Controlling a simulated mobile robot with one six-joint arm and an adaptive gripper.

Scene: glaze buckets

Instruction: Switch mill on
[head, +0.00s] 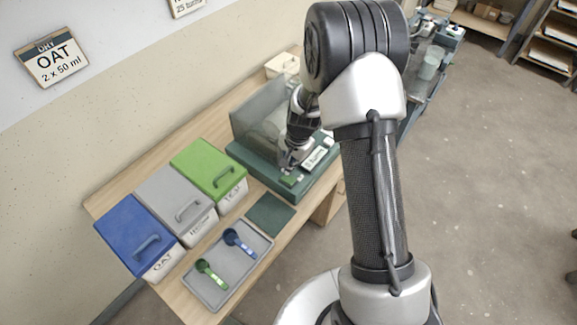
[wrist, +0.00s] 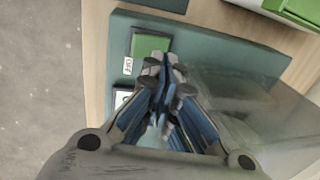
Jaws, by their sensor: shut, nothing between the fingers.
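The mill (head: 262,172) is a dark green base with a clear guard on the bench in the head view. Its base also shows in the wrist view (wrist: 205,42). A green switch plate (head: 293,180) sits at the near end of the base; in the wrist view the green switch (wrist: 150,42) has a small label reading OFF (wrist: 127,66) beside it. My gripper (head: 288,168) is shut and empty, its tips (wrist: 166,76) right at the switch's edge and partly covering it. I cannot tell whether they touch it.
Blue (head: 135,232), grey (head: 176,198) and green (head: 209,168) lidded bins stand along the wall. A grey tray (head: 222,285) holds a green scoop (head: 208,270) and a blue scoop (head: 236,240). A dark green mat (head: 270,214) lies bare beside the mill.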

